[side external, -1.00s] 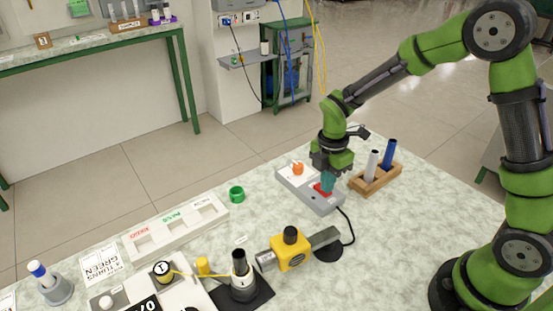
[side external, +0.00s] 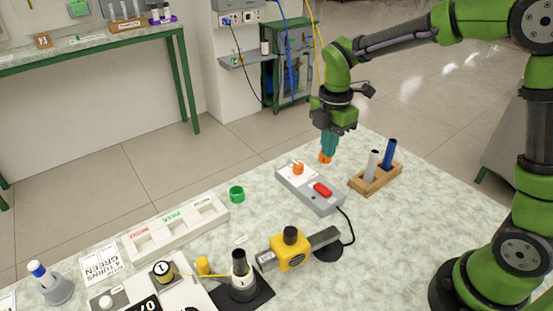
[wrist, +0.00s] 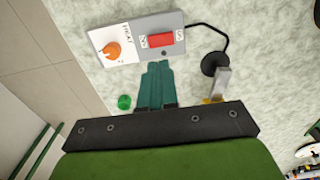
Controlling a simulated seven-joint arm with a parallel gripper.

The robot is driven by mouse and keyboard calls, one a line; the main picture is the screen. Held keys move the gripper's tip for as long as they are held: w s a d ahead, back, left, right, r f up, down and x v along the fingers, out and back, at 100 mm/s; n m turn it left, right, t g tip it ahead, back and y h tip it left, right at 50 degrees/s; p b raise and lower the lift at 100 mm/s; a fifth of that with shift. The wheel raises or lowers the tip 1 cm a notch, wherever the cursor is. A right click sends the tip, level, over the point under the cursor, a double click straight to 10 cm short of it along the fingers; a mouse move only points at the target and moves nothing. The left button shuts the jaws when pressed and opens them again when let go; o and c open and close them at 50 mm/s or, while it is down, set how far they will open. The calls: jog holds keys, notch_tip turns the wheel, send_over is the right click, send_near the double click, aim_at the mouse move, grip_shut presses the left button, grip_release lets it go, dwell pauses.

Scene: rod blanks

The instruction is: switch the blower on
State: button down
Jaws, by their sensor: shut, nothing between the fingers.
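A grey control box (side external: 312,196) lies on the marbled bench. It carries a red rocker switch (side external: 322,189) and an orange knob (side external: 298,168). In the wrist view the switch (wrist: 160,40) has small labels at both ends that I cannot read for certain, and I cannot tell which way it is rocked. A black cable runs from the box to a round black base (side external: 328,253) beside a yellow blower (side external: 291,251) with a grey barrel. My gripper (side external: 326,158) is shut and empty, pointing down above the bench behind the box, clear of the switch.
A wooden rack (side external: 372,184) with a white and a blue rod stands right of the box. A dark post (side external: 241,270) stands at the front.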

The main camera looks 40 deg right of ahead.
aim_at(320, 185)
notch_tip(320, 185, up, 4)
jog(key=shift+f, duration=0.15)
dwell(0.3)
jog(key=shift+w+a, duration=0.1)
jog(key=shift+w, duration=0.5)
notch_tip(320, 185, down, 13)
jog(key=shift+f, duration=0.5)
